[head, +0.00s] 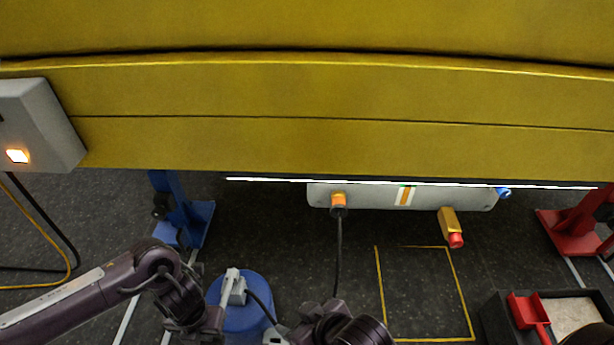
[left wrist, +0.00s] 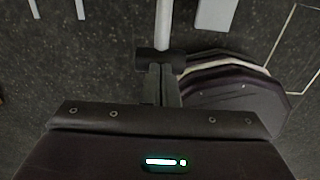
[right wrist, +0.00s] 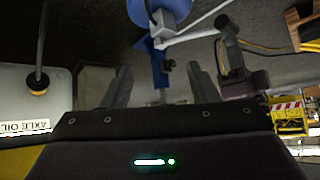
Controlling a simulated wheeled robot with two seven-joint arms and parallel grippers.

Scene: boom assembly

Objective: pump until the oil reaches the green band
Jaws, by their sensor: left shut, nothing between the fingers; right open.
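The grey axle housing (head: 360,197) hangs under the yellow boom. Its small gauge (head: 405,196) shows an amber strip with green near the top; the exact oil level is too small to read. A hose runs down from the orange fitting (head: 338,199). The blue drum (head: 248,318) carries a grey pump head (head: 233,288). In the left wrist view, a pale rod (left wrist: 164,22) ends in a black grip (left wrist: 154,61). My left gripper (left wrist: 163,84) is shut and empty, its tips at or against that grip; contact is unclear. My right gripper (right wrist: 162,80) is open and empty.
The yellow boom (head: 300,90) spans overhead. A blue stand (head: 180,210) and red stand (head: 575,225) flank the housing. A brass, red-ended part (head: 450,227) hangs right of the gauge. A dark bin with a red scoop (head: 528,312) stands right. The yellow-outlined floor is clear.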

